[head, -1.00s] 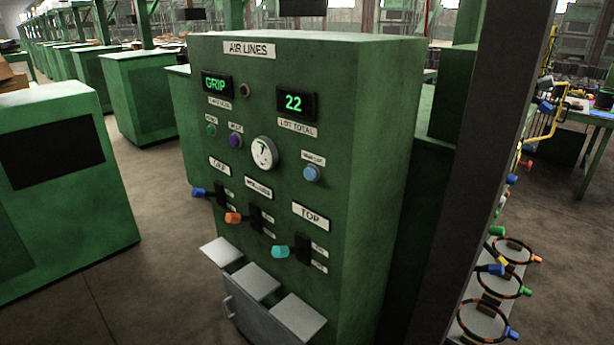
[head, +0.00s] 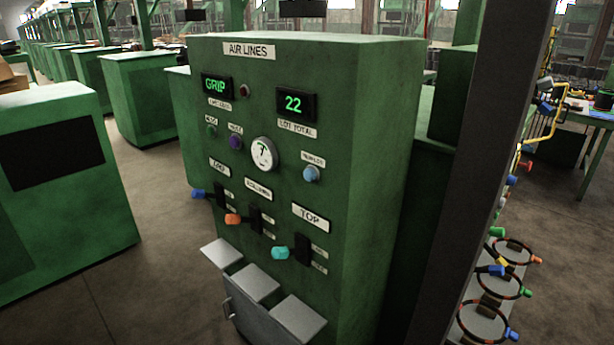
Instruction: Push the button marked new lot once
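A green cabinet (head: 380,150) titled AIR LINES stands in the middle of the head view. A light blue round button (head: 311,174) sits on the right of its front, under a small label (head: 313,160) that seems to read new lot, though it is blurred. Above it a display (head: 296,104) shows 22 over the label LOT TOTAL. Another display (head: 216,87) shows GRIP. A purple button (head: 235,142) and a small green one (head: 211,130) sit at the left, with a round gauge (head: 263,154) between purple and blue. Neither of my grippers is in view.
Three levers with blue (head: 198,194), orange (head: 233,219) and teal (head: 280,253) knobs stick out below the buttons. Grey trays (head: 255,283) jut out lower down. A dark post (head: 470,170) stands close on the right. Open floor (head: 160,220) lies left of the cabinet.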

